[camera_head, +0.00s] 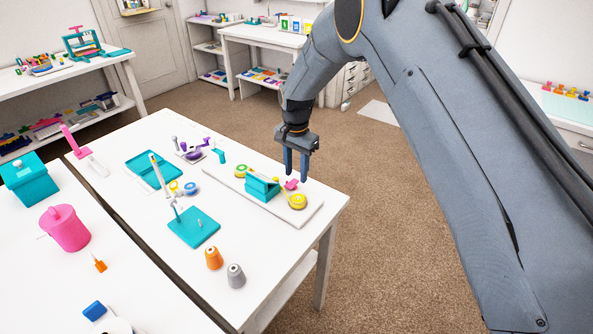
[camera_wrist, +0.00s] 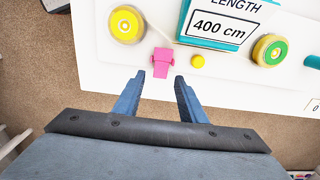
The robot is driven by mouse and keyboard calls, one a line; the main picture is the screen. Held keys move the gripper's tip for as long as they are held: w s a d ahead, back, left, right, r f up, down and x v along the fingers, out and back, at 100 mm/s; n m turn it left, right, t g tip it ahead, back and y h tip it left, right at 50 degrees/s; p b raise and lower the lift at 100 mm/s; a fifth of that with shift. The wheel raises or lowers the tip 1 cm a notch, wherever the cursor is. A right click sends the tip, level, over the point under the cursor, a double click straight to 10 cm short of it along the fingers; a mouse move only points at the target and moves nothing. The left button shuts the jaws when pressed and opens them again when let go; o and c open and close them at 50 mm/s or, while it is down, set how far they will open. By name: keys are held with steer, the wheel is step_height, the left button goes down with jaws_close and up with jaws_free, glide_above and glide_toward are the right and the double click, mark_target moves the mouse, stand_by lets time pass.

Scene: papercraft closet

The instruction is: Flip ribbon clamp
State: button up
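A small pink piece (camera_head: 291,184), which looks like the ribbon clamp, sits on a white board (camera_head: 312,214) at the right end of the table. My gripper (camera_head: 297,178) points down at the board's edge, close to the pink piece. In the wrist view my gripper (camera_wrist: 163,80) is open, with nothing between its fingers. I cannot tell whether the fingers touch anything.
A teal block (camera_head: 262,188) with a "400 cm" length display (camera_wrist: 217,22) stands behind the pink piece. A green-and-yellow spool (camera_wrist: 270,50) is to its right in the wrist view.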

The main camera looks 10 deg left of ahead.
steer(key=shift+f, duration=0.5)
steer(key=shift+c, duration=0.3)
jaws_close()
steer(key=shift+s+r+t, duration=0.15)
steer(key=shift+s+t, duration=0.05)
steer(key=shift+t, duration=0.2)
steer(key=shift+s+a+r+t+h, duration=0.15)
steer(key=shift+s+t+h, duration=0.1)
steer(key=shift+t+h, duration=0.4)
steer(key=t+b, duration=0.1)
steer(key=b, duration=0.1)
steer(key=shift+s+a+t+b, duration=0.1)
steer(key=shift+s+t+b, duration=0.05)
steer(key=shift+t+b, duration=0.2)
steer(key=shift+s+t+h+b, duration=0.15)
steer(key=shift+t+h+b, duration=0.25)
steer(key=shift+b, duration=0.3)
steer(key=shift+r, duration=0.15)
